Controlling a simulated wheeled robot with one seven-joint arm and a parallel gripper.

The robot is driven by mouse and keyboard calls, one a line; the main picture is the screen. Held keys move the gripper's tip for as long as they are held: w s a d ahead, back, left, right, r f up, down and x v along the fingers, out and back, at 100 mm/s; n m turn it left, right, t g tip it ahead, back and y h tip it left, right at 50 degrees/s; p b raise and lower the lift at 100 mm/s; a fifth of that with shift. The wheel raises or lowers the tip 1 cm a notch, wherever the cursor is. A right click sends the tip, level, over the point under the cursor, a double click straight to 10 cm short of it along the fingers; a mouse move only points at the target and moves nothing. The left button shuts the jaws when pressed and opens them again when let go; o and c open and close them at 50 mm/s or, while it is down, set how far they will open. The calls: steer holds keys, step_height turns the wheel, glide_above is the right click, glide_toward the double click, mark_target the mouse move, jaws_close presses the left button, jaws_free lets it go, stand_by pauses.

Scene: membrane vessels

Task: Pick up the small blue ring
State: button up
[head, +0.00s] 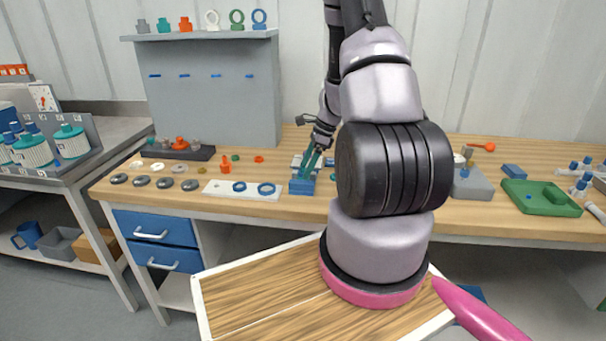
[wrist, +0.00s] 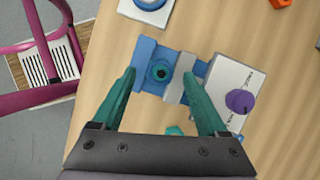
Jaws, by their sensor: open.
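Two blue rings lie on a white board (head: 219,193) at the front of the workbench. The smaller-looking blue ring (head: 239,186) is on the left and a larger blue ring (head: 266,189) is on the right. My gripper (head: 309,171) is to the right of both, above a blue vise-like fixture (head: 301,187). Part of one blue ring (wrist: 151,3) shows at the top edge there; I cannot tell which one.
A white labelled plate (wrist: 228,78) with a purple knob (wrist: 240,101) is beside the fixture. Several grey discs (head: 164,183) lie left of the board. A grey panel (head: 213,85) stands behind. A green tray (head: 540,197) is at the right.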

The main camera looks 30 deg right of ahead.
jaws_close()
